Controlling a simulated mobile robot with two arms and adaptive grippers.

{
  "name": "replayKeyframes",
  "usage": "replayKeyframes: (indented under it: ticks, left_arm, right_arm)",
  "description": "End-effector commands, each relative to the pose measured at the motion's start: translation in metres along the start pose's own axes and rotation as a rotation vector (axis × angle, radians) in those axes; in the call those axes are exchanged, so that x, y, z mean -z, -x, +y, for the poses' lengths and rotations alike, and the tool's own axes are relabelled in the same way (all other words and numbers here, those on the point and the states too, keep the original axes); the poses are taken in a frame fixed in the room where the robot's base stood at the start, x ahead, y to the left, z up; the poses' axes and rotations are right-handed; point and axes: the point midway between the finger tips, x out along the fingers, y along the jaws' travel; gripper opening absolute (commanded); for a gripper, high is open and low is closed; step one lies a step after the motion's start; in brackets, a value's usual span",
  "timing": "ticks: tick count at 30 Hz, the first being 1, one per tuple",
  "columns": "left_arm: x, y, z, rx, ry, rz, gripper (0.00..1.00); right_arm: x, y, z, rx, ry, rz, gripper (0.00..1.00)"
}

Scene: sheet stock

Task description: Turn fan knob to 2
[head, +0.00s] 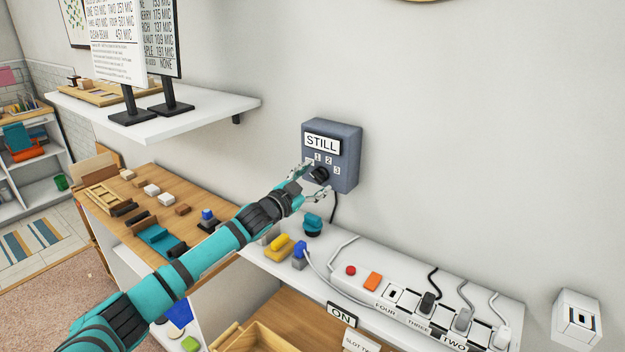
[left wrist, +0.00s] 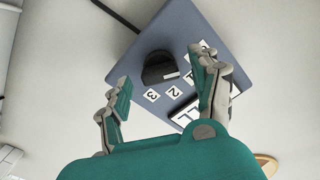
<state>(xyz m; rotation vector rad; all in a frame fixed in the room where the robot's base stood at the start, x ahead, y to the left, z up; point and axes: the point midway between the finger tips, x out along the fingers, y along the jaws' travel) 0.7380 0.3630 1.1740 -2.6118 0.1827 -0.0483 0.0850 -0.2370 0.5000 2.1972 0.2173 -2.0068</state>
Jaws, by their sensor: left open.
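The grey fan control box (head: 345,150) is mounted on the wall, with a STILL label (head: 322,143) and the numbers 1, 2 and 3 on its face. The black fan knob (head: 320,174) sits low on that face. It also shows in the left wrist view (left wrist: 158,66), with a white mark on it; I cannot tell for certain which number it points to. My left gripper (head: 313,180) is open in front of the knob, its fingers apart on either side; it also shows in the left wrist view (left wrist: 160,68). I cannot tell whether a finger touches the knob. My right gripper is out of view.
A wooden bench (head: 150,207) with small blocks is at left. A white shelf (head: 215,110) with signs is above it.

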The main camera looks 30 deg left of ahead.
Motion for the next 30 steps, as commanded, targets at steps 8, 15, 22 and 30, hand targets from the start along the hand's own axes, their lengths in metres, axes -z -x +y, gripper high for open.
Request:
replayKeyframes:
  ticks: [8, 15, 22, 30]
  left_arm:
    - [-0.0002, 0.0003, 0.0001, 0.000, 0.000, 0.000, 0.49]
    - [-0.0003, 0.0004, 0.0001, 0.000, 0.001, 0.000, 0.18]
    - [-0.0003, 0.0005, 0.0002, 0.000, -0.006, 0.000, 0.08]
    - [-0.0006, 0.0005, 0.0003, -0.001, -0.095, -0.001, 0.08]
  right_arm:
    - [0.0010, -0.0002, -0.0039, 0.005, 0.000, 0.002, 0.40]
    - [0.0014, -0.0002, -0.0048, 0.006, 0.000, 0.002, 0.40]
    - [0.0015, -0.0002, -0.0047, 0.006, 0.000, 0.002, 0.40]
    - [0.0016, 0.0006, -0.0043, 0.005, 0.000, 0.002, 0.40]
